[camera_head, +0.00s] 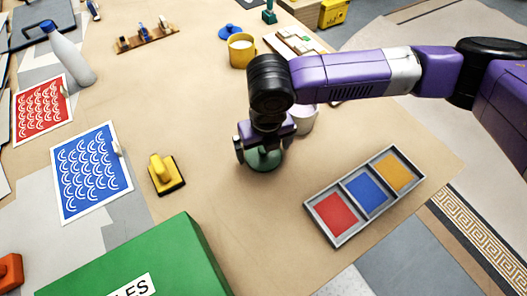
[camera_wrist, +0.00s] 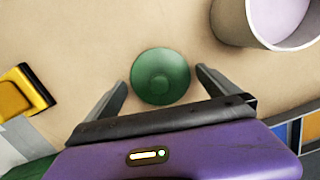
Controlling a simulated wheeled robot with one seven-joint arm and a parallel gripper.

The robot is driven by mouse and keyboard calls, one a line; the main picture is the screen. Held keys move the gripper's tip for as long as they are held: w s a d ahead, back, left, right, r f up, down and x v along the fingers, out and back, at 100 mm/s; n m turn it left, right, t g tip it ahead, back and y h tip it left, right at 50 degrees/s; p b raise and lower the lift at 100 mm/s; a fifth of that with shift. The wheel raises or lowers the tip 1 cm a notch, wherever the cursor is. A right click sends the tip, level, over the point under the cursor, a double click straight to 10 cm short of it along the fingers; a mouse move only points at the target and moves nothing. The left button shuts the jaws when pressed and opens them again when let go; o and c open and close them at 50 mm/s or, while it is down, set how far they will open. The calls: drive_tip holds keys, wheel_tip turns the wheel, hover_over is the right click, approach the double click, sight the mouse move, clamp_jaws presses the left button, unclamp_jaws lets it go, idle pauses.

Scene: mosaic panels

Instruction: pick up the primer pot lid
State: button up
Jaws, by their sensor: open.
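A round dark green lid (camera_wrist: 160,76) with a raised knob lies on the table. In the head view the green lid (camera_head: 263,158) shows under my gripper (camera_head: 260,150), partly hidden by it. In the wrist view my gripper (camera_wrist: 157,90) is open, with one finger on each side of the lid and a gap at both sides. A pale pot (camera_wrist: 265,25) with a lilac inside stands beside the lid at the upper right. In the head view this pot (camera_head: 304,121) is just right of my gripper, partly hidden by my arm.
A grey tray (camera_head: 336,238) with red, blue and orange panels lies to the right. A yellow tool with a black base (camera_head: 166,175) lies to the left. A green box (camera_head: 150,262) stands at the front. A yellow pot (camera_head: 241,52) and blue lid (camera_head: 230,31) are farther back.

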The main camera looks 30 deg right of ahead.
drive_tip(key=shift+f, duration=0.25)
drive_tip(key=c, duration=1.2)
drive_tip(key=shift+o, duration=0.2)
drive_tip(key=shift+r, duration=0.1)
